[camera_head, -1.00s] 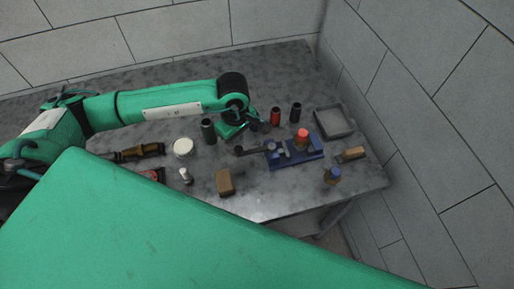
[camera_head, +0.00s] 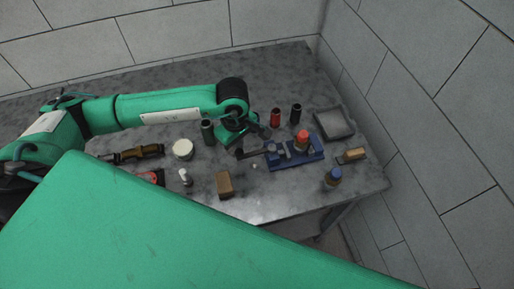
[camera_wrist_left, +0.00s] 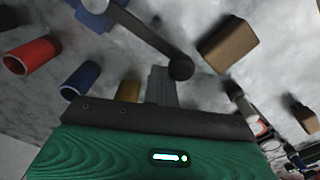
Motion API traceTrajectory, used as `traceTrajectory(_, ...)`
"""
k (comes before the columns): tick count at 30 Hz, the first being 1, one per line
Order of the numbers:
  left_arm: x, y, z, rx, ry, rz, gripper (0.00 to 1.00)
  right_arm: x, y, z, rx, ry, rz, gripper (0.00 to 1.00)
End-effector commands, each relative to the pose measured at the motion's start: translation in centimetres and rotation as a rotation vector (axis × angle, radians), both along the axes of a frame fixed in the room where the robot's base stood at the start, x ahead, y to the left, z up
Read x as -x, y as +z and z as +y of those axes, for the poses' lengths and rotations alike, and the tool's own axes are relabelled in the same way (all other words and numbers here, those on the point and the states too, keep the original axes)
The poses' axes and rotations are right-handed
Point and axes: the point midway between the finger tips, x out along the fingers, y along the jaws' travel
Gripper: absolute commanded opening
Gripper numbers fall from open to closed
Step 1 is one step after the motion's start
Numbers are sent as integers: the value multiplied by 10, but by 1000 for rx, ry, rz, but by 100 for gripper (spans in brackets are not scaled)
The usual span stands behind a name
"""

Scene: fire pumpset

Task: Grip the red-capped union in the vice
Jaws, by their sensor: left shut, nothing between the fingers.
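The red-capped union (camera_head: 302,137) stands upright at the blue vice (camera_head: 312,157) on the bench. I cannot tell whether the jaws press on it. The vice's dark handle (camera_head: 257,151) points left and ends in a black knob. My left gripper (camera_head: 264,132) is just behind the handle, left of the union. In the left wrist view its fingers (camera_wrist_left: 161,85) are shut and empty. There the handle (camera_wrist_left: 145,36) runs from the vice to the knob (camera_wrist_left: 181,67), close to the fingertips; contact is unclear. My right gripper is out of view.
A red tube (camera_head: 275,117) and a black tube (camera_head: 296,113) stand behind the vice. A grey tray (camera_head: 350,133) is at right. A blue-capped piece (camera_head: 333,177) stands in front, and a brown block (camera_head: 224,184) lies at front left.

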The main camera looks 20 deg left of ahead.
Motion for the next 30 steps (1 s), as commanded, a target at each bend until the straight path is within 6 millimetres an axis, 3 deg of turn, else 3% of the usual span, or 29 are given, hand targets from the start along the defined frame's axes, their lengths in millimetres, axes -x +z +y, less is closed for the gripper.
traceTrajectory(30, 13, 0, -7, 1, -1, 1, 0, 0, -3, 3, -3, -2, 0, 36)
